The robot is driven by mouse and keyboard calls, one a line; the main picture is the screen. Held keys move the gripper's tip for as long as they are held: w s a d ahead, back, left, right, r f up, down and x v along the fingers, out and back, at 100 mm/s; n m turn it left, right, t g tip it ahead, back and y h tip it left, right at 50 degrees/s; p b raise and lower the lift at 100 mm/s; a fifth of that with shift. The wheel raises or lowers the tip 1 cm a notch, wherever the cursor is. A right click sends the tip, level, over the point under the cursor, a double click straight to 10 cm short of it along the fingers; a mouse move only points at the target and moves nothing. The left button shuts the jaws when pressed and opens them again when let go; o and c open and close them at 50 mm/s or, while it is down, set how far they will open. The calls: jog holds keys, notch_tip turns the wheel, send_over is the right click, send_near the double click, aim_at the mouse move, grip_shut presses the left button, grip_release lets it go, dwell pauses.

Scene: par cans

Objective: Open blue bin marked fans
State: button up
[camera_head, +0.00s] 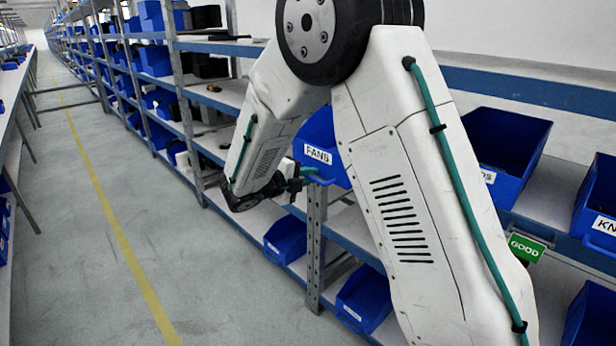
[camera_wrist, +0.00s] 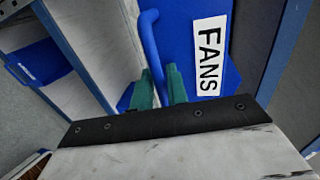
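The blue bin marked FANS (camera_head: 322,132) sits on the middle shelf, partly hidden behind my arm. Its white label faces the aisle. In the wrist view the bin's front (camera_wrist: 185,25) fills the upper middle, with the FANS label turned sideways. A blue bar handle (camera_wrist: 150,38) stands out from the front and runs down between the green fingers of my gripper (camera_wrist: 160,80). The fingers are close together with the handle filling the gap, apparently gripping it. In the head view my gripper (camera_head: 300,178) is at the bin's front. The bin's inside is hidden.
A metal shelf post (camera_head: 316,245) stands just below the bin. Other blue bins (camera_head: 505,145) stand to the right, one marked KN (camera_head: 600,195). A green GOOD tag (camera_head: 526,247) hangs on the shelf edge. The aisle floor (camera_head: 90,220) at left is clear.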

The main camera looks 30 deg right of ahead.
jog(key=v, duration=0.7)
jog(key=shift+a, duration=0.35)
jog(key=shift+s, duration=0.1)
jog(key=s+d+f+m+g+y, duration=0.1)
jog(key=s+m+g+y, duration=0.15)
jog(key=s+m, duration=0.6)
jog(key=s+d+m+g+y, duration=0.2)
jog(key=s+m+g, duration=0.3)
jog(key=m, duration=0.6)
jog(key=s+a+r+m+t+y, duration=0.1)
jog(key=s+r+m+y, duration=0.3)
jog(key=s+m, duration=0.6)
jog(key=s+r+m+t+y, duration=0.3)
jog(key=s+m+y, duration=0.3)
jog(key=s+m, duration=0.4)
jog(key=shift+s+a+r, duration=0.4)
jog(key=shift+s+r, duration=0.05)
jog(key=shift+s, duration=0.8)
